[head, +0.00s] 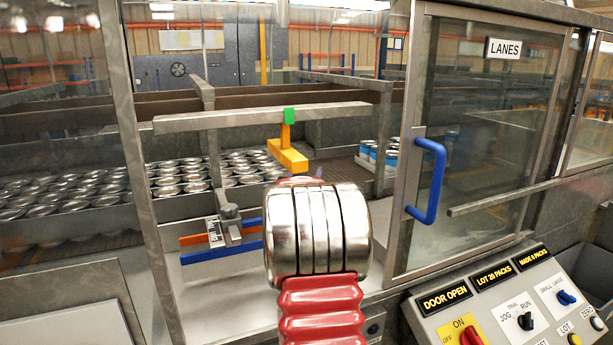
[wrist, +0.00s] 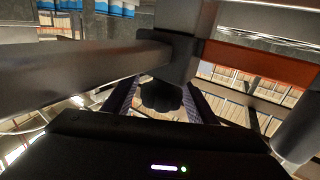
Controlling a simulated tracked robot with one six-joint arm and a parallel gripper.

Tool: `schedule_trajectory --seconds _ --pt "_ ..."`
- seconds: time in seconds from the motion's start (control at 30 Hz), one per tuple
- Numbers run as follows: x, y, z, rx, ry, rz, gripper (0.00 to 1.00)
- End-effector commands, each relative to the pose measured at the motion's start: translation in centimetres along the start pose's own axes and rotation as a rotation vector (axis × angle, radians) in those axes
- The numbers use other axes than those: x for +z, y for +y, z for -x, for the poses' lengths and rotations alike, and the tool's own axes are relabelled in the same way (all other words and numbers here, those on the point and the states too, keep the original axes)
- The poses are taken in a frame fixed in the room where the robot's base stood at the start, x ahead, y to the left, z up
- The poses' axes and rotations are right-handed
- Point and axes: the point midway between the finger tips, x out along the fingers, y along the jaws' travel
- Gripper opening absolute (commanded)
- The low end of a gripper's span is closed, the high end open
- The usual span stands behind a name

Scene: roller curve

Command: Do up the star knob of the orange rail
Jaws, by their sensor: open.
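The orange rail (head: 200,239) shows left of centre in the head view, beside a blue rail (head: 225,253) and a post with a scale plate. In the wrist view, the orange rail (wrist: 262,65) runs to the right from a grey clamp block (wrist: 180,52). A dark, lobed star knob (wrist: 160,96) shows against that block. My gripper (wrist: 160,86) is open, with one dark finger on each side of the knob. I cannot tell whether either finger touches it. In the head view my own arm hides the gripper and knob.
A grey bar (wrist: 85,75) crosses close above the left finger. The door with the blue handle (head: 427,180) stands right of my arm. A steel crossbar (head: 260,117) with a yellow bracket (head: 288,155) hangs behind. Many cans (head: 180,180) fill the conveyor; a control panel (head: 510,300) is front right.

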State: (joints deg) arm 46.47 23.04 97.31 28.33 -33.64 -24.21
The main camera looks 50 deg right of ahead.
Motion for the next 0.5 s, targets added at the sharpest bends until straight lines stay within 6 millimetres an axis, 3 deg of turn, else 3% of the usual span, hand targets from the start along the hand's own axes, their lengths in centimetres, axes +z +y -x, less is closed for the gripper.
schedule_trajectory --seconds 0.5 --pt "-7.9 0.0 0.0 0.001 0.004 -0.002 0.52"
